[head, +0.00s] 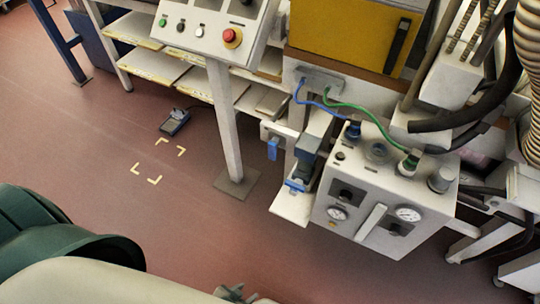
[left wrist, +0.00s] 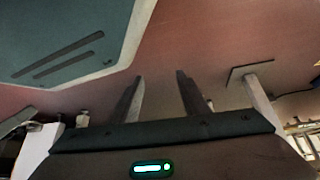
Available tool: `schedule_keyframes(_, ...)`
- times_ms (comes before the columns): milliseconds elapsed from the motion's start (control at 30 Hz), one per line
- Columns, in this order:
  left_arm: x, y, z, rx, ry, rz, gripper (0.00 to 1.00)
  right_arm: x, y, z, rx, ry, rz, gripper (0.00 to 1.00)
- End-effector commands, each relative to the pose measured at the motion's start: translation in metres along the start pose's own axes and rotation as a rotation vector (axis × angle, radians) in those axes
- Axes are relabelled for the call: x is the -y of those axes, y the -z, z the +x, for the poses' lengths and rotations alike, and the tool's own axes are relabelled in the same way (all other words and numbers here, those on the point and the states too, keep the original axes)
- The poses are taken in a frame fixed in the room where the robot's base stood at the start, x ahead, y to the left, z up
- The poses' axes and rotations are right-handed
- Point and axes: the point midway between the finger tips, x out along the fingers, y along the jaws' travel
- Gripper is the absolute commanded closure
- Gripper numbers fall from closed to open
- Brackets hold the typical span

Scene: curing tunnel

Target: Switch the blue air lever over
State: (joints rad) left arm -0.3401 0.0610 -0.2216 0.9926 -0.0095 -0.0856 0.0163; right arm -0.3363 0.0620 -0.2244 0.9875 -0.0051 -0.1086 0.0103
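A blue lever (head: 273,149) hangs down from a small white plate left of the white control box with gauges. A second blue part (head: 297,184) sits lower, on a white ledge beside that box. I cannot be sure which of the two is the air lever. My left gripper (head: 238,293) shows only in part at the bottom edge of the head view, well below and apart from both blue parts. In the left wrist view its two fingers (left wrist: 160,76) are spread with nothing between them. My right gripper is in neither view.
The white control box (head: 372,221) has gauges, a blue hose (head: 315,103) and a green hose on top. A post (head: 224,130) carries a button panel with a red button (head: 232,38). A pedal (head: 175,121) lies on the open red floor.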

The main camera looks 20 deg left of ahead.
Motion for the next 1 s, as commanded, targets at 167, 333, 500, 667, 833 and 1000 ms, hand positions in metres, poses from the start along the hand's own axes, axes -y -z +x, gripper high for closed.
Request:
schedule_keyframes(167, 0.013, 0.036, 0.003, -0.098, 0.018, -0.017, 0.59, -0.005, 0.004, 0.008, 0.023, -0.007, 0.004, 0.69)
schedule_keyframes(333, 0.034, 0.1, -0.008, -0.266, 0.048, -0.044, 0.59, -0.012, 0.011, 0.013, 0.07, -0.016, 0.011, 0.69)
schedule_keyframes(500, 0.061, 0.172, -0.043, -0.465, 0.081, -0.066, 0.59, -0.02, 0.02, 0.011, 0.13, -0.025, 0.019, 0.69)
schedule_keyframes(667, 0.082, 0.235, -0.093, -0.656, 0.107, -0.074, 0.59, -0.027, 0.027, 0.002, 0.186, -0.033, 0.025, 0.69)
schedule_keyframes(833, 0.097, 0.289, -0.159, -0.841, 0.127, -0.068, 0.59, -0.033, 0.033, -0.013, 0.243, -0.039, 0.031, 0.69)
schedule_keyframes(1000, 0.103, 0.32, -0.21, -0.963, 0.135, -0.056, 0.59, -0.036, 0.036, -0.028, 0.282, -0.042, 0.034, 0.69)
